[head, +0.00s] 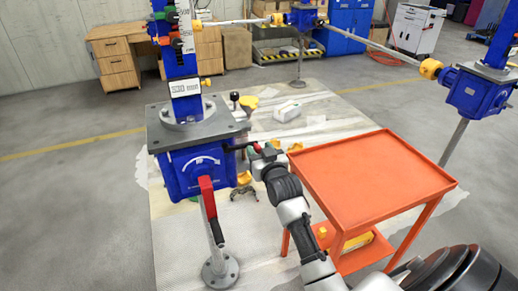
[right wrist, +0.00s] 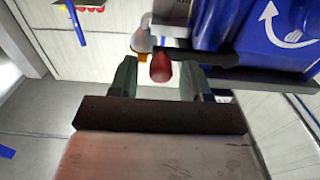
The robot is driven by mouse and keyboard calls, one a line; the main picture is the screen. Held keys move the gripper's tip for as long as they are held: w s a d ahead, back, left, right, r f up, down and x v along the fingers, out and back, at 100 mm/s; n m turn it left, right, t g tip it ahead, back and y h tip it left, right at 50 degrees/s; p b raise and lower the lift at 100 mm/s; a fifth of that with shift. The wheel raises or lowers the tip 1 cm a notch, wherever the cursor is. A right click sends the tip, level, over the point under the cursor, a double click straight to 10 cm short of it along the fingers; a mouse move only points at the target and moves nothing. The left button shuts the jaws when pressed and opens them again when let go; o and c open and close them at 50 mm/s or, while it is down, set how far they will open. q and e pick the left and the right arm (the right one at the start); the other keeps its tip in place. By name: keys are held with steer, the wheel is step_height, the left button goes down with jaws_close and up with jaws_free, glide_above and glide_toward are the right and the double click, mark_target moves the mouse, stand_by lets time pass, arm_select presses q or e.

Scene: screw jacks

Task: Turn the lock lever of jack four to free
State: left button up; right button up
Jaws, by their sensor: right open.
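The near blue jack (head: 195,170) has a grey top plate and a white curved scale on its front. I cannot read a number four on it. A black lever (right wrist: 200,57) with a red knob (right wrist: 160,68) sticks out sideways from the jack body in the right wrist view. My right gripper (right wrist: 160,80) is open, with a finger on each side of the red knob; I cannot tell whether either finger touches it. In the head view my right gripper (head: 262,158) is at the jack's right side, partly hiding the knob. My left gripper is not in view.
An orange cart (head: 370,180) stands right of the jack, close to my right arm. A red-and-black handle (head: 210,205) stands in front of the jack above a round foot. Another blue jack (head: 478,92) is at the right. Grey floor at the left is clear.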

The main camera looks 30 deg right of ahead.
steer(key=shift+w, duration=0.4)
steer(key=shift+c, duration=0.5)
jaws_close()
